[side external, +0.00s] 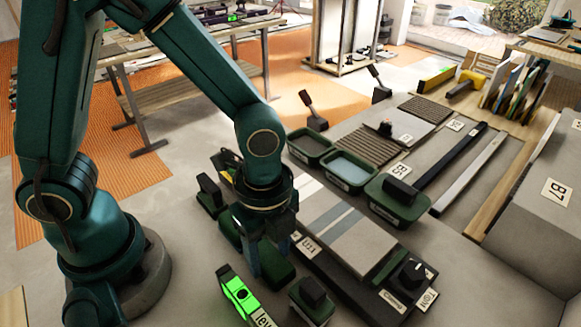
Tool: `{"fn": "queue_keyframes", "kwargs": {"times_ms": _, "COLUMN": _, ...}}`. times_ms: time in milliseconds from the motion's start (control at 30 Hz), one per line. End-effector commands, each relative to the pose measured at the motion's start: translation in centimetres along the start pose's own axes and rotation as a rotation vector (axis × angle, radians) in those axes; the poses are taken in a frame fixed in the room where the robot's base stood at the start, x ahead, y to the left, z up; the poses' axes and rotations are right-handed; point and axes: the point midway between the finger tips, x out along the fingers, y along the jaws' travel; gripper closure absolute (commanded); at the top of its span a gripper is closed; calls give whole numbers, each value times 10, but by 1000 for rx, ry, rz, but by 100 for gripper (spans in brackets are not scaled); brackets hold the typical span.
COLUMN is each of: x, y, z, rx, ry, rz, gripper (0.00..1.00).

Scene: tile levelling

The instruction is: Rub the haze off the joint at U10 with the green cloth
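My gripper (268,248) points down at the left side of the tile board, and its fingers are partly hidden in shadow. I cannot tell whether it is open or shut. A dark green piece (282,276) lies directly below it; I cannot tell whether it is the green cloth or whether the fingers touch it. Grey tiles (350,232) lie on the dark board with a blue-grey strip between them. A tag that seems to read U14 (308,246) is at the board's left edge. A tag at the right corner (427,298) is too small to read surely. No haze is distinguishable.
A bright green level (240,296) and a dark green block (312,301) stand in front. A black-knobbed clamp (409,276) is on the board's right end. Green trays (347,170), a green box (397,203) and long bars (450,157) lie behind. The right foreground floor is clear.

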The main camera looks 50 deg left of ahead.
Motion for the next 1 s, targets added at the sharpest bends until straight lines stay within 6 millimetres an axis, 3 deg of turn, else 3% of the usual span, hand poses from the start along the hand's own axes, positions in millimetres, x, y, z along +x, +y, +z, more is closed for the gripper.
{"fn": "queue_keyframes", "kwargs": {"times_ms": 367, "x": -4, "y": -1, "z": 0, "rx": 0, "ry": 2, "rz": -3, "gripper": 98}}
{"fn": "queue_keyframes", "kwargs": {"times_ms": 1000, "x": -64, "y": -1, "z": 0, "rx": 0, "ry": 2, "rz": -4, "gripper": 98}}
